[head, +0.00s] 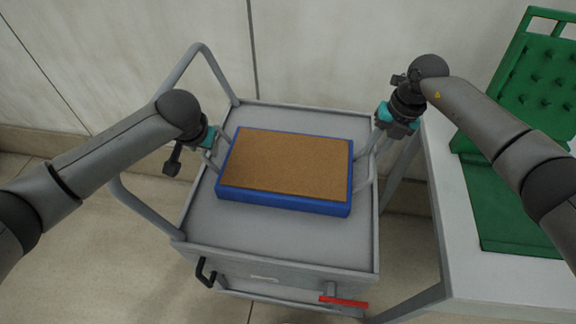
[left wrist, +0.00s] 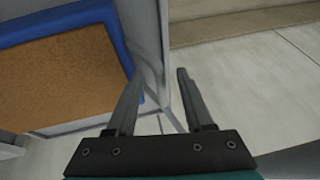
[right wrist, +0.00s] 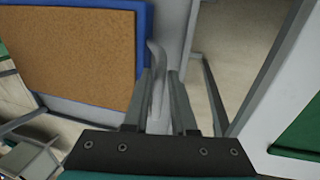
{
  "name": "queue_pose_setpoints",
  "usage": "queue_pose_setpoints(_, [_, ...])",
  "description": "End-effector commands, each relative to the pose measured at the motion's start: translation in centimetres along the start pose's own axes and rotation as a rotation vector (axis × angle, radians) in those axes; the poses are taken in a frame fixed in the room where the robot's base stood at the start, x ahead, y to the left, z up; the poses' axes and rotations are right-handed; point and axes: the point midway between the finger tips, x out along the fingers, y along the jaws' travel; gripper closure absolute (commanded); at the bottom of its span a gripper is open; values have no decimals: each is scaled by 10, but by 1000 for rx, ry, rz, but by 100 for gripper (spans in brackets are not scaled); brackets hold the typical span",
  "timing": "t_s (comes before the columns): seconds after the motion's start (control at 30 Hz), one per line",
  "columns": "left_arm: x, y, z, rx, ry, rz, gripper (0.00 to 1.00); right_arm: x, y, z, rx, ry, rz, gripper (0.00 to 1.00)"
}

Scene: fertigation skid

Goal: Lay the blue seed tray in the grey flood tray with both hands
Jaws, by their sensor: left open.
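The blue seed tray (head: 284,205), filled with brown material (head: 285,165), lies flat on the grey top of a cart. It also shows in the left wrist view (left wrist: 122,40) and the right wrist view (right wrist: 143,25). My left gripper (head: 211,160) is open at the tray's left end. My right gripper (head: 368,152) is at its right end. In the right wrist view, a curved grey handle (right wrist: 155,60) stands between its fingers, which look close together; I cannot tell whether they grip it. I cannot pick out a separate grey flood tray.
The cart top (head: 270,232) has raised edges and bare room in front of the tray. A grey tube rail (head: 160,80) rises at its left. A red lever (head: 343,301) is low in front.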

Motion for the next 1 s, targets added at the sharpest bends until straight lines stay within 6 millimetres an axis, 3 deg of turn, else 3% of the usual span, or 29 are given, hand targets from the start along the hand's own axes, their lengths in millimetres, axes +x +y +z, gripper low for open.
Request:
queue_pose_setpoints(0.2, [30, 0, 0, 0, -1, -1, 48, 31, 0, -1, 1, 2, 0, 75])
queue_pose_setpoints(0.4, [46, 0, -1, -1, 0, 0, 48, 46, 0, 0, 1, 1, 0, 75])
queue_pose_setpoints(0.83, [51, 0, 0, 1, 1, 1, 48, 52, 0, 0, 0, 0, -1, 75])
queue_pose_setpoints(1.0, [51, 0, 0, 0, 1, 0, 65, 51, 0, 0, 0, 0, -1, 92])
